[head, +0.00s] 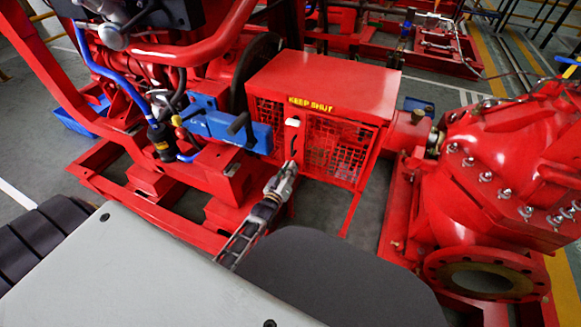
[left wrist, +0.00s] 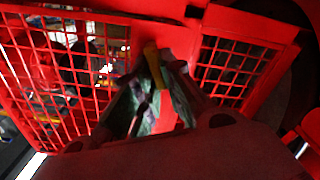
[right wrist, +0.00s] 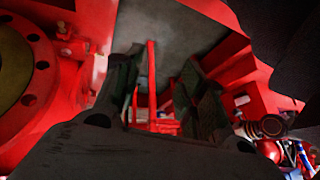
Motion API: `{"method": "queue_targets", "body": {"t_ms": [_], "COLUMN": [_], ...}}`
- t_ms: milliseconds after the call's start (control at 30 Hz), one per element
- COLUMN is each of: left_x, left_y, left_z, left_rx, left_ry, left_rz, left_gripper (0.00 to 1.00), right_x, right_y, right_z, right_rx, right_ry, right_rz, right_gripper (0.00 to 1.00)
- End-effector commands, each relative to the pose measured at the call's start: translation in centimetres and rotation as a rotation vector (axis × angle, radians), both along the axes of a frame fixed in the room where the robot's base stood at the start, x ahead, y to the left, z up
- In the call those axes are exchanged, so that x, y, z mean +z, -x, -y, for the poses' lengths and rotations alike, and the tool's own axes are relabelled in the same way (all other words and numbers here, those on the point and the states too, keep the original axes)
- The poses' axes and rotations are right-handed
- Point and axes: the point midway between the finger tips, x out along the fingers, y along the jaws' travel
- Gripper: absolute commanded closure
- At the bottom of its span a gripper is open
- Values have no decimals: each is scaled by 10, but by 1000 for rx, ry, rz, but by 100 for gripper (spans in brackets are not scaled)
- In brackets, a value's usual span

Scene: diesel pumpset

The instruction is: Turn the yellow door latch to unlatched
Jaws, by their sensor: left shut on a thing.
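The yellow door latch (left wrist: 152,58) shows in the left wrist view, in front of the red strip between two mesh panels. My left gripper (left wrist: 155,80) has its fingers on either side of the latch and is shut on it. In the head view, my left gripper (head: 289,168) is at the front of the red guard box (head: 325,85) marked "KEEP SHUT"; I cannot make out the yellow latch there. My right gripper (right wrist: 162,88) shows only in the right wrist view. Its fingers are apart with nothing between them.
A mesh door panel (head: 335,148) is right of the left gripper. A blue bracket (head: 225,127) is close on its left. A large red pump (head: 500,165) stands at the right. Red base rails (head: 165,215) run along the floor below the machine.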

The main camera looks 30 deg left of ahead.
Motion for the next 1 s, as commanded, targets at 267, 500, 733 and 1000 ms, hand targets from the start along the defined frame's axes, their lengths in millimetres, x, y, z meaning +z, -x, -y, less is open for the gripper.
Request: {"method": "queue_targets", "body": {"t_ms": [267, 500, 733, 1000], "left_x": [1, -2, -5, -9], "left_y": [0, 0, 0, 0], "left_z": [-2, -5, -6, -7], "left_rx": [0, 0, 0, 0], "left_ry": [191, 411, 629, 878], "left_rz": [9, 19, 32, 44], "left_gripper": [100, 100, 100, 100], "right_x": [38, 62, 73, 72], "right_y": [2, 5, 7, 7], "right_z": [9, 16, 20, 21], "right_rx": [22, 32, 34, 34], "right_ry": [55, 96, 116, 117], "right_rz": [-46, -82, -101, -102], "right_gripper": [60, 60, 60, 60]}}
